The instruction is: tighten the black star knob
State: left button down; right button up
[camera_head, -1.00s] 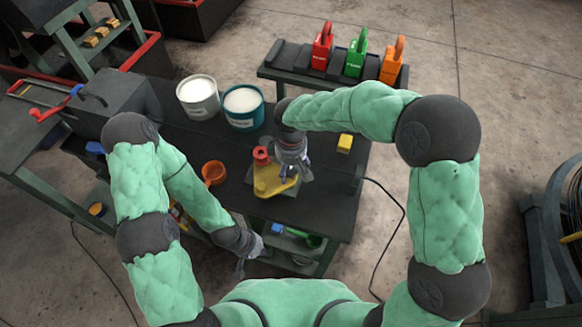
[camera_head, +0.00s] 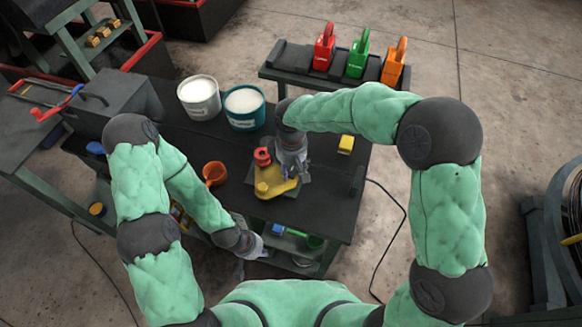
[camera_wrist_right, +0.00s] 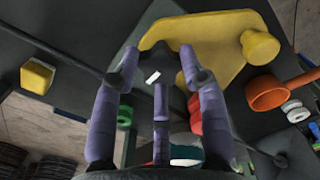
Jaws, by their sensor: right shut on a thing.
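The black star knob (camera_wrist_right: 157,60) sits at the edge of the yellow plate (camera_wrist_right: 212,38) in the right wrist view and carries a white mark. My right gripper (camera_wrist_right: 158,72) has its purple fingers around the knob and is shut on it. In the head view the right gripper (camera_head: 294,172) is over the right side of the yellow plate (camera_head: 270,186) and hides the knob. My left gripper (camera_head: 250,254) hangs low by the table's front edge, away from the knob; its fingers are too small to read.
On the dark table (camera_head: 325,210) are an orange cup (camera_head: 214,173), two white-filled buckets (camera_head: 199,97) and (camera_head: 244,106), and a yellow block (camera_head: 346,144). A red part (camera_head: 262,156) is beside the gripper. Red, green and orange padlock-like items (camera_head: 357,60) stand on a rack behind.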

aim_at(292, 172)
jog(key=shift+s+d+f, duration=0.1)
jog(key=shift+s+f, duration=0.05)
jog(key=o, duration=1.1)
jog(key=shift+o, duration=0.2)
jog(key=shift+d, duration=0.1)
jog(key=shift+r, duration=0.3)
notch_tip(292, 172, up, 12)
jog(key=shift+f, duration=0.25)
